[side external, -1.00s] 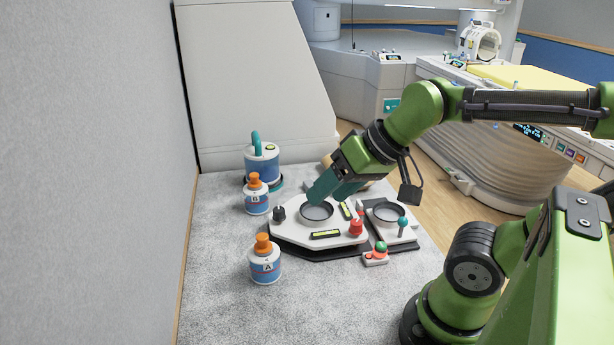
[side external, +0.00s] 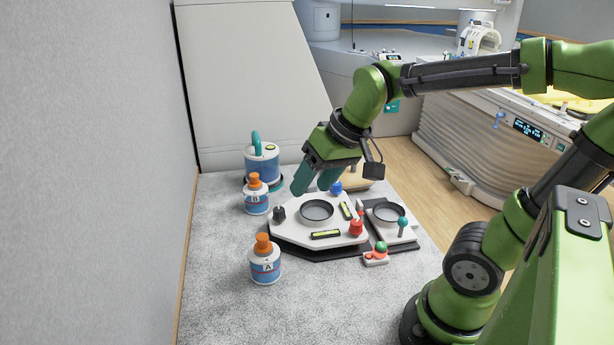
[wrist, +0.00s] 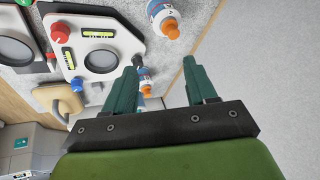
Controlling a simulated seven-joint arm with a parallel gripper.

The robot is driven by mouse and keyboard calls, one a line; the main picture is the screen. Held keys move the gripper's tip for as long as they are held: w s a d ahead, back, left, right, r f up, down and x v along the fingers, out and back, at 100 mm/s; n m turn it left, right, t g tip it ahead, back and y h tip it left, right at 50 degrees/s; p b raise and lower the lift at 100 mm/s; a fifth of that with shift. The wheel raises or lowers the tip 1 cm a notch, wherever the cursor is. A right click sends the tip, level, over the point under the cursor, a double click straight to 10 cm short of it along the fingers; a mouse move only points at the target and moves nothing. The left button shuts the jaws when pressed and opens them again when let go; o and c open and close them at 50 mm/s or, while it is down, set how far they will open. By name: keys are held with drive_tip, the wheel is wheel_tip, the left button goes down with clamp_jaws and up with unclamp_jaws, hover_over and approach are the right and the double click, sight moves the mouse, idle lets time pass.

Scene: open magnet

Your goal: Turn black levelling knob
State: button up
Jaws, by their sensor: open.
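The black levelling knob (side external: 279,213) stands at the left corner of the white levelling plate (side external: 290,231), which also carries a red knob (side external: 356,228) and a blue knob (side external: 336,187). My gripper (side external: 315,183) is open and empty, above the plate's back edge, right of and above the black knob in the side view. In the wrist view the black knob (wrist: 138,60) shows just beyond the left fingertip, outside the gap of my gripper (wrist: 160,70). The fingers appear apart from the knob.
Bottle B (side external: 256,197) stands close behind the black knob, with a blue canister (side external: 262,164) beyond. Bottle A (side external: 265,263) stands in front. A smaller plate (side external: 388,229) and a red-green piece (side external: 376,255) are at right. The grey mat (side external: 215,290) is clear at front left.

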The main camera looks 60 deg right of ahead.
sight(279, 209)
drive_tip(key=w+d+f+n+g+h, duration=0.1)
drive_tip(key=w+d+n+g, duration=0.55)
drive_tip(key=w+n, duration=0.7)
drive_tip(key=shift+m+t, duration=0.65)
drive_tip(key=f, duration=0.5)
drive_tip(key=w+d+f, duration=0.1)
drive_tip(key=f, duration=0.4)
drive_tip(key=w+f, duration=0.1)
drive_tip(key=f, duration=0.5)
drive_tip(key=shift+d+f, duration=0.1)
drive_tip(key=shift+d, duration=0.25)
clamp_jaws()
drive_tip(key=shift+m, duration=0.3)
drive_tip(key=shift+s+m, duration=0.1)
drive_tip(key=shift+m, duration=2.7)
